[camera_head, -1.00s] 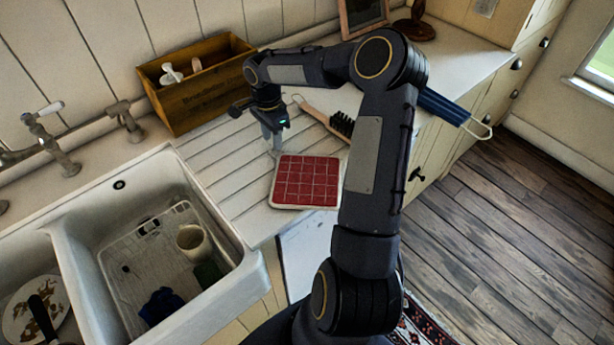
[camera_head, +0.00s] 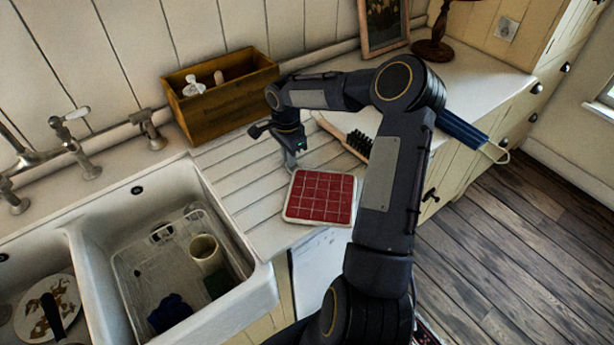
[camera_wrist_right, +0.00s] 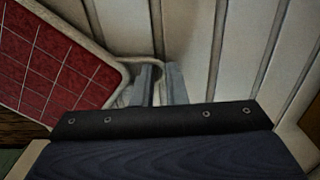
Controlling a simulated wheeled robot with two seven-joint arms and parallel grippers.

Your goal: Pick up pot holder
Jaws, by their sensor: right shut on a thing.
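The pot holder (camera_head: 321,197) is a red checked square with a pale border. It lies on the grooved drainboard right of the sink in the head view. In the right wrist view the pot holder (camera_wrist_right: 50,62) fills the upper left. My right gripper (camera_head: 291,166) is at its far left corner, fingers pointing down. In the wrist view the right gripper (camera_wrist_right: 158,85) is shut on the pot holder's corner, by the loop there. The exact grip is partly hidden. My left gripper is not in view.
A white double sink (camera_head: 250,292) with a dish rack and cup lies to the left. A wooden box (camera_head: 225,100) stands behind. A brush (camera_head: 357,142) lies behind my right arm. A blue-handled thing (camera_head: 462,130) sticks out over the counter edge.

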